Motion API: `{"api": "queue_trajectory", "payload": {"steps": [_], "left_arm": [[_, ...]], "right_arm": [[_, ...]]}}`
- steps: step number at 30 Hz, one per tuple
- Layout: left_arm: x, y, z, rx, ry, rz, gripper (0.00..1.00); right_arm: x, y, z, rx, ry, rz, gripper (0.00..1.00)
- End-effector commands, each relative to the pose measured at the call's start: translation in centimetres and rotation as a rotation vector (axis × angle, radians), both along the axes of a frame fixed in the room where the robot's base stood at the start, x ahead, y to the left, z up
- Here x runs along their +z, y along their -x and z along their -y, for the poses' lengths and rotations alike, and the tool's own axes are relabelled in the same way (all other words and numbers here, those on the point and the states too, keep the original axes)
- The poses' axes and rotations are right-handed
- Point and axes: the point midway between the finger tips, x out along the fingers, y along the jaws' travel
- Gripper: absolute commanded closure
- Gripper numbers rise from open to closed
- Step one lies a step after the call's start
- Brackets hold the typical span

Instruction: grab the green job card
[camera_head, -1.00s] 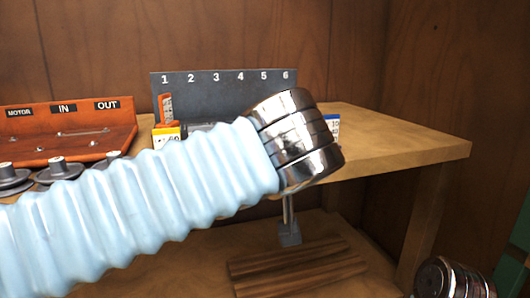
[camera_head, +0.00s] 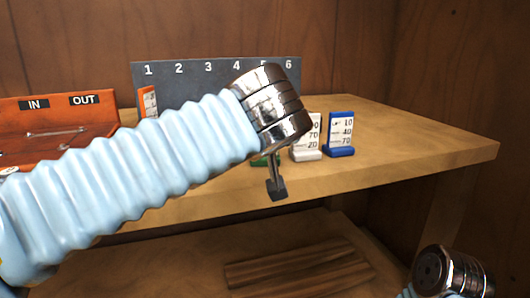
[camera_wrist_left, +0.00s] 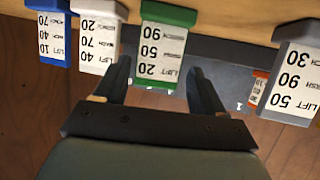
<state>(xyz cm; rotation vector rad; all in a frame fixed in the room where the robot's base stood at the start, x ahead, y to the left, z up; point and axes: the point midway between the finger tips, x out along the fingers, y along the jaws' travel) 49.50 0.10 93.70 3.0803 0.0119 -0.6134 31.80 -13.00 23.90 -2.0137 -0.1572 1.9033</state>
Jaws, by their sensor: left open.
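The green job card (camera_wrist_left: 165,50) stands on the shelf in the left wrist view, its white face printed "LIFT 20 50 90" and seen upside down. My left gripper (camera_wrist_left: 160,70) is open, with one finger on each side of the card's lower-pictured end and visible gaps beside it. In the head view only a bit of the card's green base (camera_head: 262,161) shows behind my left gripper (camera_head: 277,188); my arm hides the rest. My right wrist shows at the lower right of the head view, without its fingers.
A white card (camera_head: 307,138) and a blue card (camera_head: 341,134) stand right of the green one. A grey card (camera_wrist_left: 295,75) is on its other side. Behind is a numbered dark rack (camera_head: 215,68). An orange tray (camera_head: 60,130) is left. The shelf's right end is clear.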

Motion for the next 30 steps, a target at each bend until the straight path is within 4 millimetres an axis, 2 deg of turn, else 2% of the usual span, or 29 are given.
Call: {"api": "queue_trajectory", "payload": {"steps": [12, 19, 20, 27, 30], "left_arm": [[-1.4, -5.1, 0.1, 0.001, 0.0, 0.0, 0.3], [-1.6, -5.3, 0.1, 0.0, 0.0, 0.0, 0.3], [-1.6, -5.3, 0.1, 0.0, 0.0, 0.0, 0.31], [-1.6, -5.3, 0.1, 0.0, 0.0, 0.0, 0.68], [-1.6, -5.2, 0.1, 0.0, 0.001, 0.0, 0.69]], "right_arm": [[1.1, 0.0, -0.1, 0.001, 0.0, 0.0, 0.18], [1.0, 0.0, -0.1, 0.002, -0.001, 0.001, 0.18], [1.0, 0.0, -0.1, 0.002, -0.001, 0.001, 0.18], [1.0, 0.0, -0.1, 0.002, -0.001, 0.001, 0.18], [1.0, 0.0, -0.1, 0.002, -0.001, 0.001, 0.18]]}}
